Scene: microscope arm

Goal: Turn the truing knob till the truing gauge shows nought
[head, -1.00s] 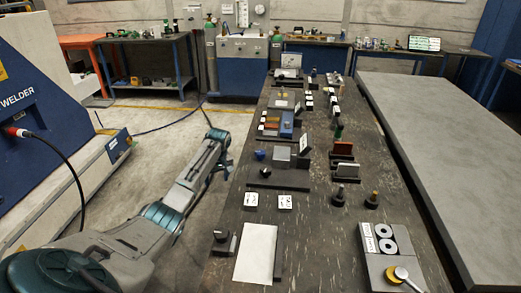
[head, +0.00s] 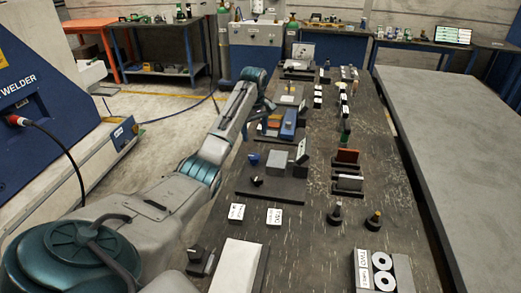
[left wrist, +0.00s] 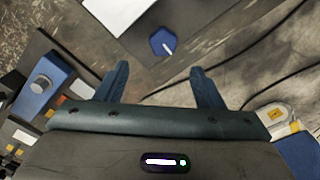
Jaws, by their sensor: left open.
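A blue many-sided knob with a white line (left wrist: 162,42) sits on a dark base in the left wrist view, beyond my fingertips. It looks like the small blue knob (head: 254,156) on the dark plate in the head view. A tilted pale-faced panel (head: 301,150) beside the grey block may be the truing gauge; its reading is too small to tell. My left gripper (left wrist: 158,77) is open and empty, its two fingers apart and clear of the knob. In the head view it is partly hidden by its own wrist (head: 262,108). My right gripper is out of view.
A blue block with a grey round knob (left wrist: 42,84) lies left of my fingers in the left wrist view. Two labelled white blocks (head: 274,216) and a long pale block (head: 236,266) stand nearer on the bench. Cables cross the floor beside the bench.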

